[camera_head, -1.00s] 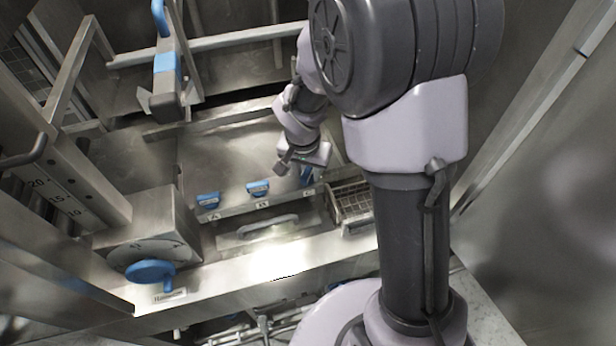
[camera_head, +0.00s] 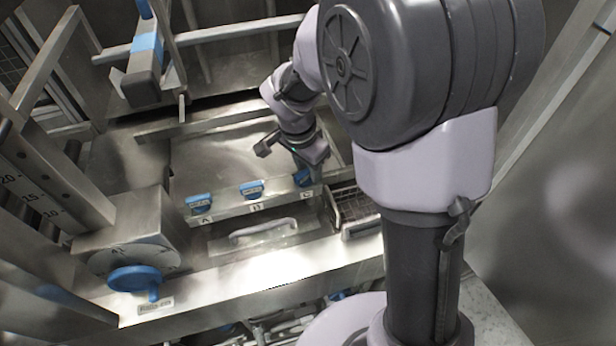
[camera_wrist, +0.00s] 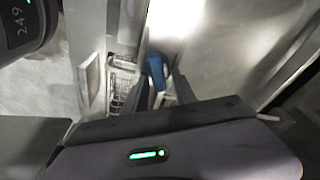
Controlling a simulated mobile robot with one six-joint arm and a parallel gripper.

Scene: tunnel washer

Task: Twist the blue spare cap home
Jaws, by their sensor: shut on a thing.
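A row of three blue caps sits along the metal ledge, above labels A, B and C. The blue cap at C (camera_head: 303,178) is at the right end, and my gripper (camera_head: 307,170) reaches down onto it from above. In the wrist view, the blue cap (camera_wrist: 157,68) shows between my gripper's two dark fingers (camera_wrist: 161,82), which are shut on it. The fingers partly hide the cap. Its seat below is not clear. The blue cap at A (camera_head: 199,202) and the blue cap at B (camera_head: 252,189) stand free to the left.
A wire basket (camera_head: 355,208) is close to the right of cap C. A metal handle (camera_head: 263,228) lies in front of the ledge. A box with a blue knob (camera_head: 135,279) stands at the left. A blue-banded lever (camera_head: 147,55) hangs at upper left.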

